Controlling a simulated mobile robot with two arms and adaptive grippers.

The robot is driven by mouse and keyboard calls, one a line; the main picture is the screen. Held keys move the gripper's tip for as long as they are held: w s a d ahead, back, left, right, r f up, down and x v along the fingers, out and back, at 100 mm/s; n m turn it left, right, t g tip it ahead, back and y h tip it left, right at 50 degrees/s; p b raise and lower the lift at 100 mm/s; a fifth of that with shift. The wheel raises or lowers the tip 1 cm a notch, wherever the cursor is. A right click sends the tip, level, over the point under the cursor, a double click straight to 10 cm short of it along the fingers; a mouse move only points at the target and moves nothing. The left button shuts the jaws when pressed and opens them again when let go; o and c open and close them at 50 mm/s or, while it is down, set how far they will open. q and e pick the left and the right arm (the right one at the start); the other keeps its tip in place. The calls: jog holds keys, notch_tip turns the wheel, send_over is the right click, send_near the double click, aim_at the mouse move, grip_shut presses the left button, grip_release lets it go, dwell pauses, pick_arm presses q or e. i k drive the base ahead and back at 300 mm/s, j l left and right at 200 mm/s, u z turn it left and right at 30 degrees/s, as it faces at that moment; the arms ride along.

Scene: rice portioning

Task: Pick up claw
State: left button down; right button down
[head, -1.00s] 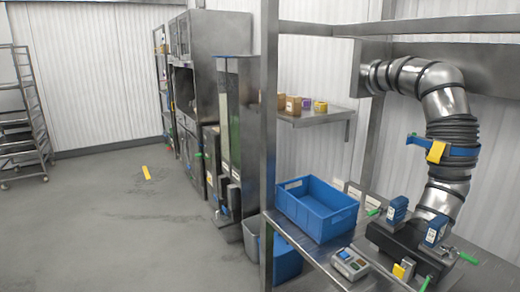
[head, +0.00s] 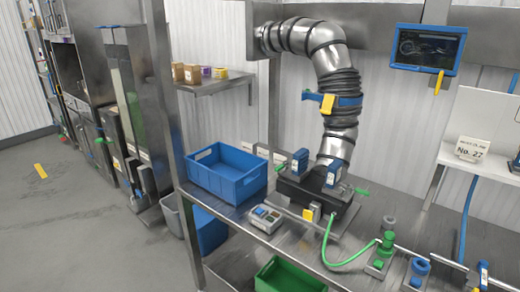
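I cannot make out anything that is clearly a claw. On the steel table, a dark machine base (head: 314,203) with blue clamps and green handles sits under a large bent metal duct (head: 341,118). A green fitting (head: 381,250) with a green hose and a blue fitting (head: 418,270) stand at the lower right of the table. Neither of my grippers shows in the head view.
A blue crate (head: 227,181) stands on the table's left end, beside a grey control box (head: 265,218). A green crate (head: 290,275) is below the front edge. A steel post (head: 163,110) rises at the left. A screen (head: 428,49) hangs at upper right.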

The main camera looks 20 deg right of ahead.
aim_at(300, 158)
jog(key=i+l+z, duration=0.15)
jog(key=z, duration=0.25)
jog(key=i+z, duration=0.4)
jog(key=k+l, duration=0.05)
jog(key=k, duration=0.05)
